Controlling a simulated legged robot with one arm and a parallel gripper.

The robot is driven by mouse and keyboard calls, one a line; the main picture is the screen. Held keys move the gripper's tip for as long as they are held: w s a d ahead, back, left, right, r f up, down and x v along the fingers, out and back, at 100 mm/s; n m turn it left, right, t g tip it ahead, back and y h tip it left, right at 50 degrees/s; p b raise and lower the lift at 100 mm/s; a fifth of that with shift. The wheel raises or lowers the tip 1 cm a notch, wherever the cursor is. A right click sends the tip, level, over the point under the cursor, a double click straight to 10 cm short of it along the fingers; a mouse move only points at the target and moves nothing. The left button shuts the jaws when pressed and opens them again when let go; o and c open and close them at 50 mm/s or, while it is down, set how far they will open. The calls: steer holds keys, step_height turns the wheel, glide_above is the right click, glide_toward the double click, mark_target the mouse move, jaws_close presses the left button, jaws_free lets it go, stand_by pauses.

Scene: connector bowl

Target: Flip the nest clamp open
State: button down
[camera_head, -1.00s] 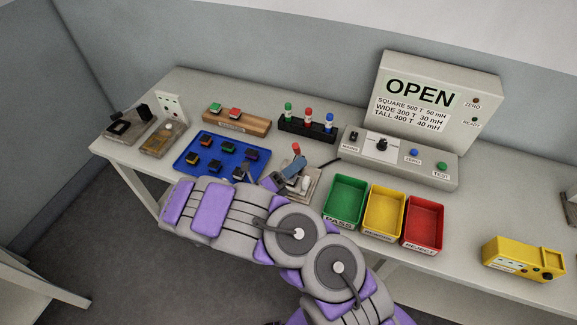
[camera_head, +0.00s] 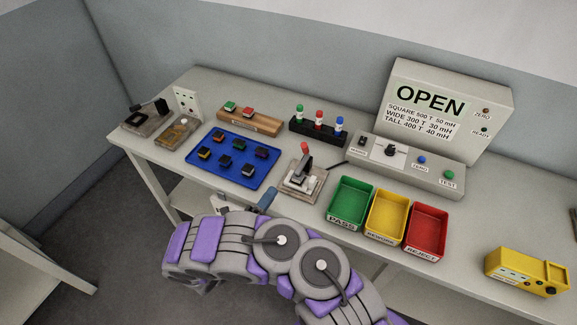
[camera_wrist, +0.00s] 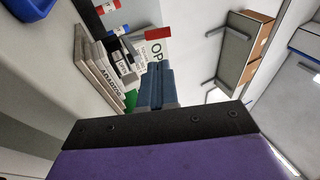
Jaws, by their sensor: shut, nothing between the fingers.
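The nest clamp (camera_head: 303,177) is a small beige fixture with grey and white parts, on the bench between the blue tray and the green bin. Its dark lever stands raised, with a red tip (camera_head: 305,148) pointing up. Whether the clamp's jaw is open or shut is too small to tell. My gripper (camera_head: 267,198) has blue fingers and is at the bench's front edge, below and left of the clamp, apart from it. The wrist view shows the fingers (camera_wrist: 155,83) together and empty. A red block beyond them there cannot be surely identified.
A blue tray (camera_head: 212,174) with several small parts lies left of the clamp. Green (camera_head: 348,200), yellow (camera_head: 386,214) and red (camera_head: 427,230) bins stand to its right. A tester panel (camera_head: 405,165) and a black rack (camera_head: 318,133) stand behind. My arm is before the bench edge.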

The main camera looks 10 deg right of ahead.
steer(key=b+x, duration=0.3)
steer(key=x, duration=1.1)
steer(key=shift+d, duration=0.25)
